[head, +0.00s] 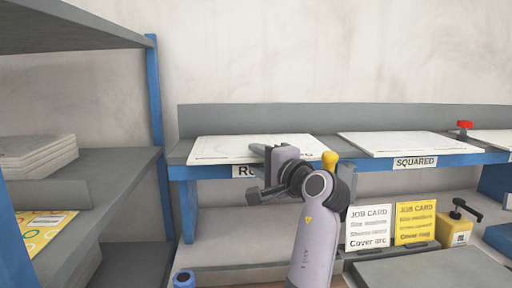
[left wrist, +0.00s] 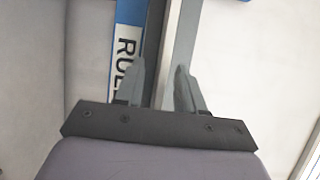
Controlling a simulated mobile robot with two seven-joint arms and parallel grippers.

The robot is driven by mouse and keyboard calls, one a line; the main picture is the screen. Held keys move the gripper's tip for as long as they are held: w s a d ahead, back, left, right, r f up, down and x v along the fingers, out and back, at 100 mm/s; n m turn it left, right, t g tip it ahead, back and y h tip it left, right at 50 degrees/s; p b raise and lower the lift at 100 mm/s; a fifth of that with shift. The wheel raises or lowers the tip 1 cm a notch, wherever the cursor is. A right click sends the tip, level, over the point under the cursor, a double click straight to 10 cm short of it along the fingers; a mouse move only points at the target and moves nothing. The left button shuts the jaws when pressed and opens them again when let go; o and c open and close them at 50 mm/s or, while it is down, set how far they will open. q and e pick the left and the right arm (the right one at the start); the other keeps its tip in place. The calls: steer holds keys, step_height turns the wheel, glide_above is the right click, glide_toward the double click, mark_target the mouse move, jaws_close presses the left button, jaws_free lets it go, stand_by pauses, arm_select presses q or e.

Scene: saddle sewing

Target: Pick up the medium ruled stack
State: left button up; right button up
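A flat white stack (head: 225,149) lies on the grey shelf above a label that starts "RU", the rest hidden by my gripper. The label (left wrist: 127,55) reads "RUL" in the left wrist view. The white stack surface (left wrist: 240,60) fills the right there. My left gripper (head: 257,172) is at the stack's front right edge, one finger over the top and the other lower, in front of the shelf. Its fingers (left wrist: 158,68) are apart, with the edge strip between them. Contact cannot be told. My right gripper is not in view.
A second white stack (head: 395,143) lies right, over a "SQUARED" label (head: 415,162). Job cards (head: 368,227) and a yellow box (head: 456,230) stand below. A left rack (head: 110,165) holds a white stack (head: 36,156) and yellow sheets (head: 42,226). A red knob (head: 465,125) stands near the right stack.

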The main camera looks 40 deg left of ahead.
arm_select(q)
jaws_close()
steer(key=shift+r, duration=0.1)
steer(key=shift+r, duration=0.1)
step_height(320, 180, up, 20)
steer(key=shift+p, duration=0.3)
stand_by(0.7)
